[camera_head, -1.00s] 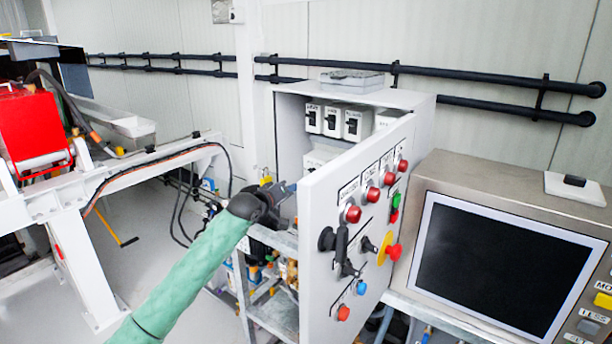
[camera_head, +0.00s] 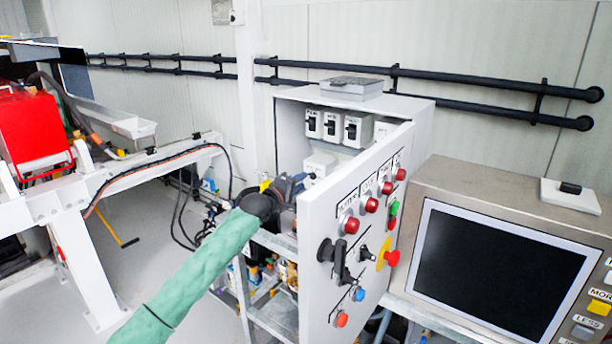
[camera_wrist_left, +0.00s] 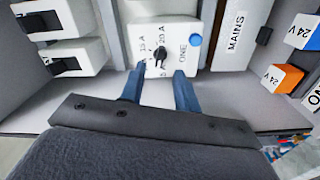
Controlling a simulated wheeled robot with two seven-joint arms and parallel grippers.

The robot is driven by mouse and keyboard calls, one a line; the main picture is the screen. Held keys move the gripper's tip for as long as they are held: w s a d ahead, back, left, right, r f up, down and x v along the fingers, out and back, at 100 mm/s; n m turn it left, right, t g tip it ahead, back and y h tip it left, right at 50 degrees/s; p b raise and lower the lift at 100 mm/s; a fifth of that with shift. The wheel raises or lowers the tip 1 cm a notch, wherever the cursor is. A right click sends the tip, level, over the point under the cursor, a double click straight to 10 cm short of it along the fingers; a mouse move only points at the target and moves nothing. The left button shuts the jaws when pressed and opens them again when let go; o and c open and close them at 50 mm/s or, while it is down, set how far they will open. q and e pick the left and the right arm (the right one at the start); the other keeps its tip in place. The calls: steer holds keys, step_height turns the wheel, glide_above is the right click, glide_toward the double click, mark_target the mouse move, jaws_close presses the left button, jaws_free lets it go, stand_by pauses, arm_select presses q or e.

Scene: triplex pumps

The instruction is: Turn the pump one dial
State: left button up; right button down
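The pump one dial (camera_wrist_left: 160,52) is a small black knob on a white box (camera_wrist_left: 190,62) marked ONE, with 15 A and 20 A beside the knob and a blue button to its right. In the head view this white box (camera_head: 320,163) seems to be the lower one inside the open cabinet, partly behind my gripper and the door. My left gripper (camera_wrist_left: 160,72) has blue fingers, spread apart and empty, with their tips just short of the dial, one on each side. It also shows at the cabinet opening in the head view (camera_head: 291,184). My right gripper is not in view.
The cabinet door (camera_head: 338,215), with red buttons and black handles, stands open just right of my left gripper. Several breaker boxes (camera_head: 333,125) sit above inside. A box labelled MAINS (camera_wrist_left: 236,35) is right of the dial. A screen (camera_head: 500,262) stands at right.

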mark_target(309, 177)
arm_select(q)
steer(key=shift+p+x, duration=0.7)
steer(key=shift+x, duration=1.1)
steer(key=shift+c, duration=0.2)
jaws_close()
